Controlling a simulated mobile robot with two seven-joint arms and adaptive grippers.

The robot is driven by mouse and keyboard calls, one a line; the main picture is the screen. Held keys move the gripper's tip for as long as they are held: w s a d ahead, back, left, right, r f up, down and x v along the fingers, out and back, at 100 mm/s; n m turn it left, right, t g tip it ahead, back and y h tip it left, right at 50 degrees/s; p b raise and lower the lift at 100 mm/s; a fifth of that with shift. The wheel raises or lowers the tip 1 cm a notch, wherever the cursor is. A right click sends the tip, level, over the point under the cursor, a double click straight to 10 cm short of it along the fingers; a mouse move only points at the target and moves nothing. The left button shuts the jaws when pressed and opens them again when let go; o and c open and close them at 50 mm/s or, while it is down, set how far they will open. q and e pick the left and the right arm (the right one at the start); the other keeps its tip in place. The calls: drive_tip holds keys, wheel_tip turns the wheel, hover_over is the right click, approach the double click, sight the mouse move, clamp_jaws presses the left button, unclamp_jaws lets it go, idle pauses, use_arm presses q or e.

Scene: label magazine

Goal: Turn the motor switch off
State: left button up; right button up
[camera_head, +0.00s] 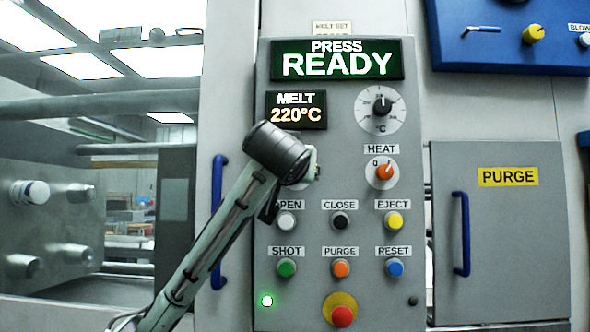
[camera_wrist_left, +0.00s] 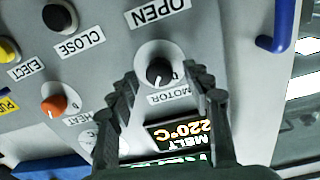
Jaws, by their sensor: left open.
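The motor switch (camera_wrist_left: 160,71) is a black knob on a round white dial with a MOTOR label below it in the left wrist view. My left gripper (camera_wrist_left: 159,78) is open, with one finger on each side of the knob. I cannot tell whether the fingers touch it. In the head view my left arm reaches up from the lower left and its wrist covers most of the switch; only the right edge of its dial plate (camera_head: 314,163) shows. The knob's exact setting is unclear. My right gripper is not in view.
The grey panel (camera_head: 340,225) carries a HEAT knob (camera_head: 384,171) right of the switch and several push buttons below. A red stop button (camera_head: 342,316) is at the bottom. Blue handles (camera_head: 461,233) stand out on both sides. The display (camera_head: 337,60) reads PRESS READY.

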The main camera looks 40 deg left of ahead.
use_arm(q)
drive_tip(key=shift+w+a, duration=0.25)
drive_tip(key=shift+w, duration=0.2)
drive_tip(key=c, duration=0.6)
clamp_jaws()
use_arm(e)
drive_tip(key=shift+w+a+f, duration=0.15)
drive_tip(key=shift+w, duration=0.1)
